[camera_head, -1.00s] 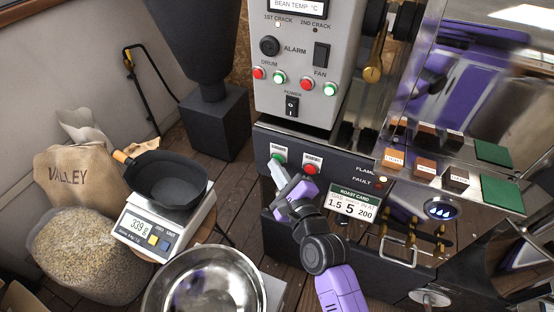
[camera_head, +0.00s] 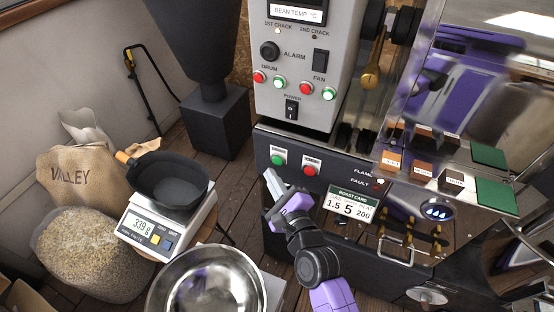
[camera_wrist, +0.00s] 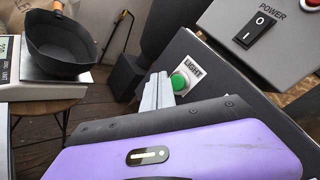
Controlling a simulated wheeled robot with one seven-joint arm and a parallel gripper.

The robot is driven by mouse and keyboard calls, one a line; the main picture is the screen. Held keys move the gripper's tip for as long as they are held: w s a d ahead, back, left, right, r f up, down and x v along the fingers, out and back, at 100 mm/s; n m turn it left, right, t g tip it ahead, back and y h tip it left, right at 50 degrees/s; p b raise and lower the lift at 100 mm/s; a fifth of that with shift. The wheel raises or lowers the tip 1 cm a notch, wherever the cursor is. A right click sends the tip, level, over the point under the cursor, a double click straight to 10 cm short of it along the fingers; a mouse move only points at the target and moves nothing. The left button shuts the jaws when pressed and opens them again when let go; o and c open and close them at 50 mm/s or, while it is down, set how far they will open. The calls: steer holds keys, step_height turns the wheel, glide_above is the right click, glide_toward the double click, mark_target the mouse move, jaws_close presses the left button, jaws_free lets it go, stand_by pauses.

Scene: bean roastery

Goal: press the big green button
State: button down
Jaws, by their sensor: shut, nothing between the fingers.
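The big green button (camera_head: 278,160) sits on the dark lower front panel of the roaster, left of a red button (camera_head: 311,170). In the wrist view the green button (camera_wrist: 179,82) stands beside a plate reading LIGHT (camera_wrist: 193,68). My gripper (camera_head: 268,177) is shut and empty. In the head view its fingertips are just below and left of the green button, with a visible gap. In the wrist view my gripper (camera_wrist: 160,78) has its tips left of the button, which is partly hidden behind a finger; the depth between them is hard to tell.
Smaller red and green DRUM and FAN buttons (camera_head: 280,83) and a POWER switch (camera_head: 291,110) are higher up. A roast card (camera_head: 348,202) hangs right of my gripper. A metal bowl (camera_head: 208,285) and a scale with a black pan (camera_head: 172,185) stand left.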

steer(key=shift+s+a+p, duration=0.35)
steer(key=shift+s+p, duration=0.15)
steer(key=shift+s, duration=0.45)
steer(key=shift+s+a+p, duration=0.3)
steer(key=shift+s+p, duration=0.2)
steer(key=shift+s, duration=0.4)
steer(key=s+d+r+n+t+h, duration=0.1)
steer(key=d+r+n+t, duration=0.15)
steer(key=r+n, duration=0.3)
steer(key=s+d+r+n+g+h, duration=0.1)
steer(key=s+d+n, duration=0.4)
steer(key=s, duration=0.7)
steer(key=s+d+r+n+g+h, duration=0.1)
steer(key=s+d+n+h, duration=0.2)
steer(key=s+d, duration=0.6)
steer(key=s+d+r+n+g+h, duration=0.1)
steer(key=s+d+n, duration=0.6)
steer(key=s, duration=0.8)
steer(key=shift+s+d+r+h, duration=0.4)
steer(key=shift+d+r+h, duration=0.15)
steer(key=shift+h, duration=0.25)
steer(key=shift+n, duration=0.25)
